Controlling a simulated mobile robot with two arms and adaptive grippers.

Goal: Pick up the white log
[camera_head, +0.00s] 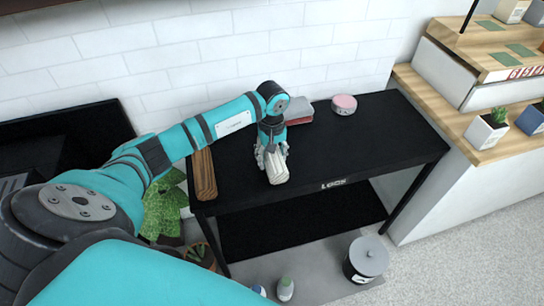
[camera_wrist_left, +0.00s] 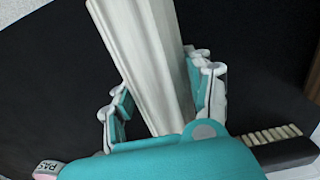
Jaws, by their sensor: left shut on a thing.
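The white log (camera_head: 277,172) is in my left gripper (camera_head: 270,153), over the black table in the head view. In the left wrist view the pale, grooved log (camera_wrist_left: 145,55) runs up from between the fingers to the top edge. My left gripper (camera_wrist_left: 160,95) has a finger on each side of the log and is shut on it. The log's lower end is hidden behind the teal part of my wrist. I cannot tell whether the log touches the table top. My right gripper is not in view.
The black table (camera_head: 350,135) has free room to the right. A brown log (camera_head: 204,174) lies at its left end. A grey and red stack (camera_head: 298,112) and a pink round tin (camera_head: 344,104) are at the back. A wooden shelf unit with small plants (camera_head: 486,130) stands right.

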